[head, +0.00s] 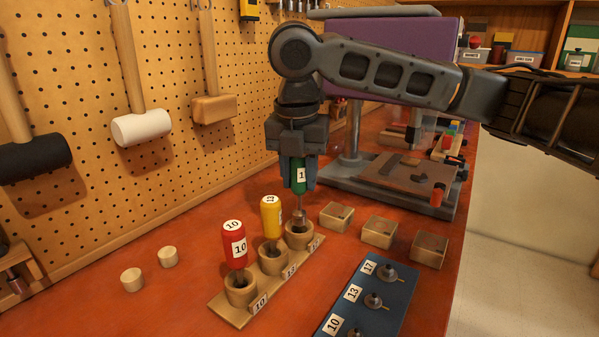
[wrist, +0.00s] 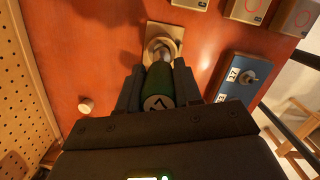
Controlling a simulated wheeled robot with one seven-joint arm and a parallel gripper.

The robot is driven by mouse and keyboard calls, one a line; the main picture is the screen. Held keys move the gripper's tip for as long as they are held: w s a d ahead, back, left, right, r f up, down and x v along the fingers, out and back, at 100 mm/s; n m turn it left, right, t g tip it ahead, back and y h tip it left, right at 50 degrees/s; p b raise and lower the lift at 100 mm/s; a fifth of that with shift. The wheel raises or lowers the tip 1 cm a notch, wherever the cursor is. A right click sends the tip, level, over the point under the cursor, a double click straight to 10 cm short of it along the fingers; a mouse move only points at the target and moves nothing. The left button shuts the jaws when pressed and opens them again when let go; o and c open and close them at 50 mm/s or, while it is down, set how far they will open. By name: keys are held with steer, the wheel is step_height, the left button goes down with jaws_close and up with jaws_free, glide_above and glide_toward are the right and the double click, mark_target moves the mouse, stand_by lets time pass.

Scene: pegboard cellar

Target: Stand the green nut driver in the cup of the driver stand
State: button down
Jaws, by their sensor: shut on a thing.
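My gripper (head: 299,187) is shut on the green handle of the green nut driver (head: 299,174) and holds it upright, shaft down. The driver's metal socket end is at the mouth of the far cup (head: 299,238) of the wooden driver stand (head: 228,313); how deep it sits I cannot tell. In the wrist view the green handle (wrist: 160,84) is between the fingers (wrist: 159,86), with the round cup (wrist: 150,48) just beyond. A red driver (head: 233,252) stands in the near cup, a yellow one (head: 271,222) in the middle cup.
A blue tray (head: 388,330) with labelled metal pieces lies right of the stand. Several small wooden boxes (head: 379,233) sit behind it. Two wooden pegs (head: 132,280) lie left. A grey-based machine (head: 345,178) stands at the back; the pegboard (head: 95,215) bounds the left.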

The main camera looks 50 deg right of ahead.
mark_target(300, 195)
steer(key=shift+f+b, duration=0.45)
steer(key=shift+f, duration=0.55)
steer(key=shift+f, duration=0.1)
steer(key=shift+f+b, duration=0.6)
steer(key=shift+f, duration=0.4)
steer(key=c, duration=0.7)
jaws_free()
step_height(300, 195, up, 10)
steer(key=p, duration=0.9)
